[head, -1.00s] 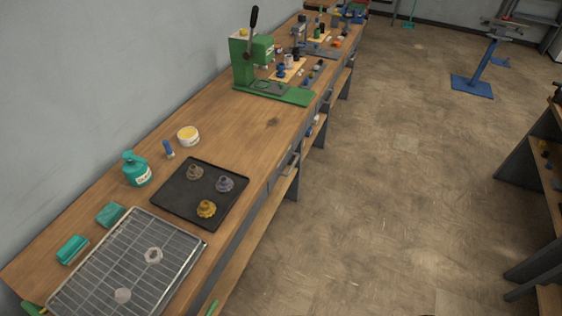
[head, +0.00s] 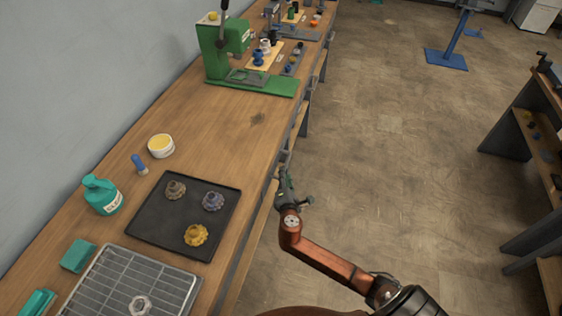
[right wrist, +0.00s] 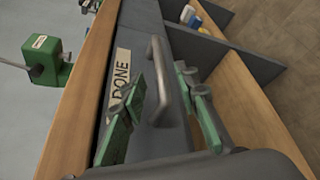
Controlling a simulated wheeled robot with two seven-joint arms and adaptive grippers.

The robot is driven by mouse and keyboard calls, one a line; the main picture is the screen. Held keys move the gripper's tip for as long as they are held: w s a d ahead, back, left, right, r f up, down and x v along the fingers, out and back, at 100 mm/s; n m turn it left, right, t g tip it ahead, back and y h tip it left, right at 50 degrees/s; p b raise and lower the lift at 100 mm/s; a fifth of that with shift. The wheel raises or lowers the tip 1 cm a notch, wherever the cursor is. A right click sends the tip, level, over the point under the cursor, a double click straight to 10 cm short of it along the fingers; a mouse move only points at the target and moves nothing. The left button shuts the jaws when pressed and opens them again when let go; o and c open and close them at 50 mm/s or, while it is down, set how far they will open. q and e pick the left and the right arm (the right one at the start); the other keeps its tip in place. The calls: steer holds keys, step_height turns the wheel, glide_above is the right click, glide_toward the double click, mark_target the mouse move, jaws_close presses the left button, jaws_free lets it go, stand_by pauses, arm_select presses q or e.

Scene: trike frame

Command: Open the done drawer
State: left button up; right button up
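The done drawer shows in the right wrist view as a grey front with a pale label reading DONE (right wrist: 120,78). Its grey bar handle (right wrist: 168,85) stands out from the front. My right gripper (head: 287,182) is at the bench's front edge, beside the black tray. In the right wrist view its green-padded fingers are apart, one on each side of the handle; I cannot tell whether they touch it. The drawer looks shut. My left gripper is not in view.
The wooden bench (head: 190,122) carries a black tray (head: 145,228) with gears, a wire rack (head: 105,285), a teal bottle (head: 103,196) and a green press (head: 215,55). Shelving (head: 540,110) stands at the right. The floor between is clear.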

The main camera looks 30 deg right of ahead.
mark_target(286, 163)
steer(key=b+x, duration=0.1)
steer(key=x, duration=0.5)
steer(key=shift+s+f+b, duration=0.1)
steer(key=shift+b, duration=0.3)
steer(key=shift+w+d, duration=0.25)
steer(key=shift+d, duration=0.1)
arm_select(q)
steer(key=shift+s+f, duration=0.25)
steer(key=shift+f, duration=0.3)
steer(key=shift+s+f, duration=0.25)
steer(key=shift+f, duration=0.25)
arm_select(e)
steer(key=shift+w, duration=0.1)
steer(key=shift+c, duration=0.6)
steer(key=c, duration=0.7)
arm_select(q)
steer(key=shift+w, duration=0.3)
arm_select(e)
jaws_close()
